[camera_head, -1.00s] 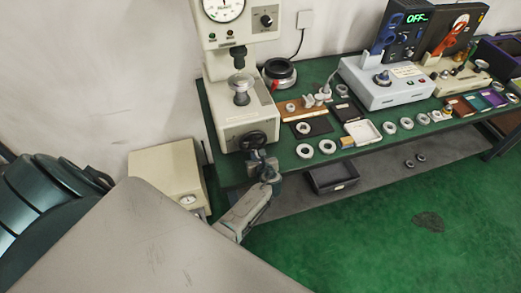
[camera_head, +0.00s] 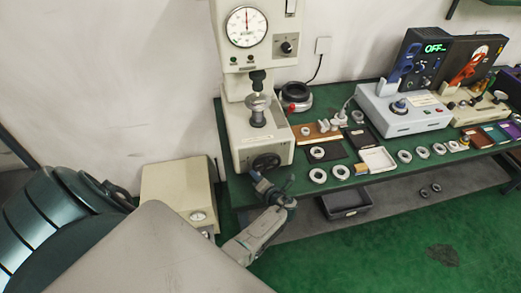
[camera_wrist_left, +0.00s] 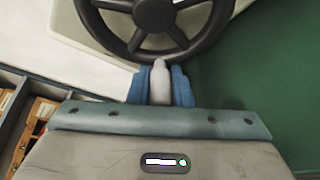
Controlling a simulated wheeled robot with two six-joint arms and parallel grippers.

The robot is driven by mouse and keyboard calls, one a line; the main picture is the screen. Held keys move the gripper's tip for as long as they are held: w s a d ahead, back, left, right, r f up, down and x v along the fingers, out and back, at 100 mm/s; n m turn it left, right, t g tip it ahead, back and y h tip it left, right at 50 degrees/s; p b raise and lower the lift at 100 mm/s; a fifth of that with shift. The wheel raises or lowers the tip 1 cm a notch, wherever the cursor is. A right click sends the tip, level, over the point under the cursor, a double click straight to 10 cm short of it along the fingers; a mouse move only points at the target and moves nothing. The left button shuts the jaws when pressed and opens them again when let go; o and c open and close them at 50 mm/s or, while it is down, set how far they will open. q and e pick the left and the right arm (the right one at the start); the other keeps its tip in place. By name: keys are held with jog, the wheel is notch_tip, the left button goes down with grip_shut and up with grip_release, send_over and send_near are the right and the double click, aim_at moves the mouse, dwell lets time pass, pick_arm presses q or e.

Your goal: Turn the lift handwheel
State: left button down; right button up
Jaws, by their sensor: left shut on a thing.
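The lift handwheel (camera_head: 266,162) is a dark spoked wheel on the front of the white hardness tester (camera_head: 257,140). It also shows large at the top of the left wrist view (camera_wrist_left: 112,36). My left gripper (camera_head: 257,178) is at the wheel's lower edge. In the left wrist view its blue fingers (camera_wrist_left: 161,84) are shut on a pale grip of the handwheel (camera_wrist_left: 160,80), just below the rim. The tester's dial and the round anvil (camera_head: 258,101) on its screw stand above the wheel. My right gripper is not in view.
The green bench (camera_head: 300,185) holds several rings (camera_head: 318,175), a white tray (camera_head: 378,159) and a grey instrument (camera_head: 403,112) right of the tester. A beige box (camera_head: 178,190) stands left of the bench. A dark bin (camera_head: 345,202) sits on the lower shelf.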

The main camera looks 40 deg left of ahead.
pick_arm(q)
jog(key=m, duration=0.1)
jog(key=r+m+y, duration=0.1)
jog(key=m, duration=0.1)
jog(key=s+a+r+m+y, duration=0.1)
jog(key=shift+r+m+g, duration=0.25)
jog(key=shift+m+g, duration=0.05)
jog(key=shift+r+m+t+y, duration=0.2)
jog(key=shift+r+m+y, duration=0.35)
jog(key=shift+m, duration=0.55)
jog(key=shift+r+m+t+y, duration=0.2)
jog(key=shift+r+m+y, duration=0.35)
jog(key=shift+m, duration=0.55)
jog(key=shift+r, duration=0.15)
jog(key=c, duration=1.3)
grip_release()
jog(key=shift+d, duration=0.1)
